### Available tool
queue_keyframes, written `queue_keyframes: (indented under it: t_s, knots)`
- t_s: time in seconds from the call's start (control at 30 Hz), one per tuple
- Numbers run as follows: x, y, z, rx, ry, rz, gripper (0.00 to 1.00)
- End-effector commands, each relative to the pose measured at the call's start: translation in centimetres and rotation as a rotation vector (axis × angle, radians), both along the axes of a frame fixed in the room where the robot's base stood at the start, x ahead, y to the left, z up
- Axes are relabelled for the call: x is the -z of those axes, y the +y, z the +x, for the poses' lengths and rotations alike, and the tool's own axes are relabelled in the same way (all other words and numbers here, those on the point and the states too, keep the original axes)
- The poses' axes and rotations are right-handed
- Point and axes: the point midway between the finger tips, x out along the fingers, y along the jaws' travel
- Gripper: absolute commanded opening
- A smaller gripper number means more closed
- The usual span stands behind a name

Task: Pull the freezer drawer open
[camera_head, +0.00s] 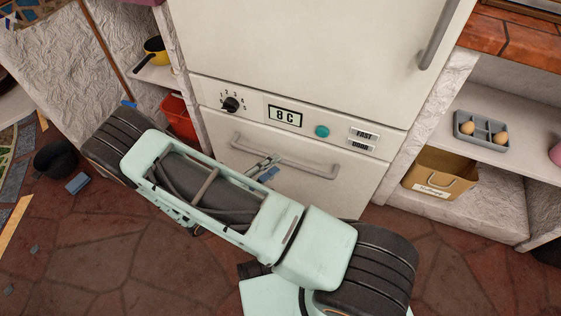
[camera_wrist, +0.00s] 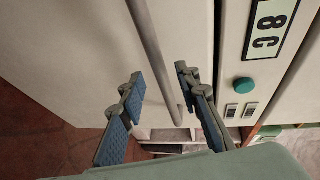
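The freezer drawer (camera_head: 318,188) is the lowest cream front of the fridge, below the control panel. It looks shut, flush with the body. Its grey bar handle (camera_head: 310,168) runs across near its top edge. My gripper (camera_head: 268,165) is at the left-middle part of this handle. In the wrist view my gripper (camera_wrist: 160,78) is open, with one blue-padded finger on each side of the handle bar (camera_wrist: 166,70). A gap shows between the bar and the fingers. My arm covers the drawer's lower left part in the head view.
The upper fridge door (camera_head: 320,50) is shut, with its own handle (camera_head: 438,35). The control panel has a knob (camera_head: 231,104) and an "8 C" display (camera_head: 285,116). An open shelf at right holds an egg tray (camera_head: 482,130) and a tan box (camera_head: 440,172).

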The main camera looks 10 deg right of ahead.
Motion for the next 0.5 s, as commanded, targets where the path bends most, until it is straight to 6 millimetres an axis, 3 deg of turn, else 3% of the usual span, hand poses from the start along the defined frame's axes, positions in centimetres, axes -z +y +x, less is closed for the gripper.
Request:
queue_keyframes:
  t_s: [0.2, 0.5]
  knots:
    - [0.6, -2.7, 1.6, 0.002, -0.002, -0.002, 0.3]
    - [0.7, -3.5, 2.1, 0.001, -0.001, 0.0, 0.3]
